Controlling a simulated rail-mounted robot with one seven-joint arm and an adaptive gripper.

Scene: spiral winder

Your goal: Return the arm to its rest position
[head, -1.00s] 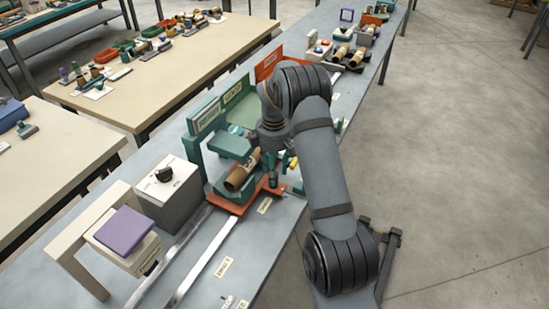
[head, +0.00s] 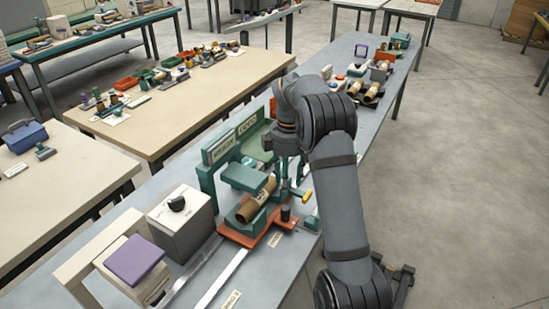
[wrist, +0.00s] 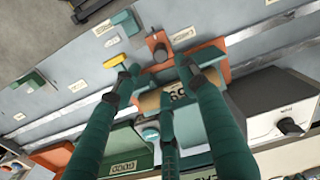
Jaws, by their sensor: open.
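My arm stands at the right of the spiral winder in the head view, with my gripper (head: 292,172) hanging over it. In the wrist view, the teal fingers of my gripper (wrist: 160,78) are spread apart with nothing held between them. Below them a brown cardboard tube (wrist: 150,103) lies in the winder. In the head view the tube (head: 257,203) rests in a teal cradle on an orange base (head: 236,235). The fingers look raised above the tube, and part of it is hidden behind them in the wrist view.
A grey box with a black knob (head: 182,222) and a beige frame with a purple pad (head: 134,260) stand left of the winder. A yellow-handled lever (head: 307,196) is close to my gripper. More tubes (head: 365,90) lie farther along the bench.

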